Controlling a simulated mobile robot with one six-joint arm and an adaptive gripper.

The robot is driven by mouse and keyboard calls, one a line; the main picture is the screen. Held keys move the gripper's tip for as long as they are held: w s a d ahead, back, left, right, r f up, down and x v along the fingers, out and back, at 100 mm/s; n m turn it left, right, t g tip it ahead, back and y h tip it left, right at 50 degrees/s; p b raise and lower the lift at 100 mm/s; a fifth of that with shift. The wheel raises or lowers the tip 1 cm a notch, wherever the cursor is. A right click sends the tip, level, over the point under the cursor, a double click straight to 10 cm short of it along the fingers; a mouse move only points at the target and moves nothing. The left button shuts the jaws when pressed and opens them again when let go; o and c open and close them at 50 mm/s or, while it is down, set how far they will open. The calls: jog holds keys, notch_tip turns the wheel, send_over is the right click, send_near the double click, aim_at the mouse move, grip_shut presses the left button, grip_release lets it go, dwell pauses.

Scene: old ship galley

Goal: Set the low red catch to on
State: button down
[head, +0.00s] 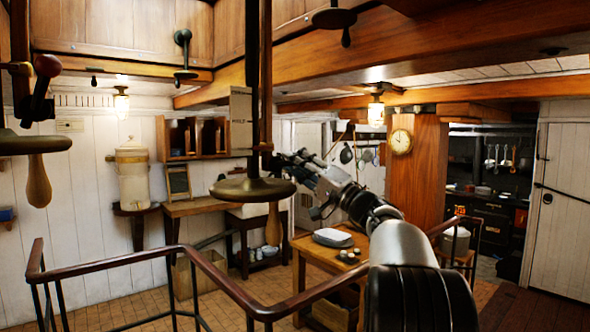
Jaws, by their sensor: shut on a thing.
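A small dark red catch (263,147) sits on the upright wooden pole, a little above a round brass disc (240,190). My gripper (279,159) reaches in from the right and is shut at the catch's right side, its fingertips beside the pole. The fingers hide part of the catch, and its exact setting is too small to tell. A larger lever with a dark red knob (47,66) stands higher at the far left, well away from my gripper.
A dark handrail (225,285) crosses the foreground below my arm. Wooden handles hang under the brass discs. A table (335,250) with a white dish (332,237) stands beyond the rail. A lit lamp (376,112) hangs under the low beam at right.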

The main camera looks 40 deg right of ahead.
jog(key=shift+d+f, duration=0.1)
jog(key=shift+f, duration=0.05)
jog(key=c, duration=1.8)
grip_release()
jog(key=shift+o, duration=1.3)
jog(key=shift+s, duration=0.3)
jog(key=o, duration=0.3)
jog(key=shift+w, duration=0.1)
jog(key=shift+r, duration=0.25)
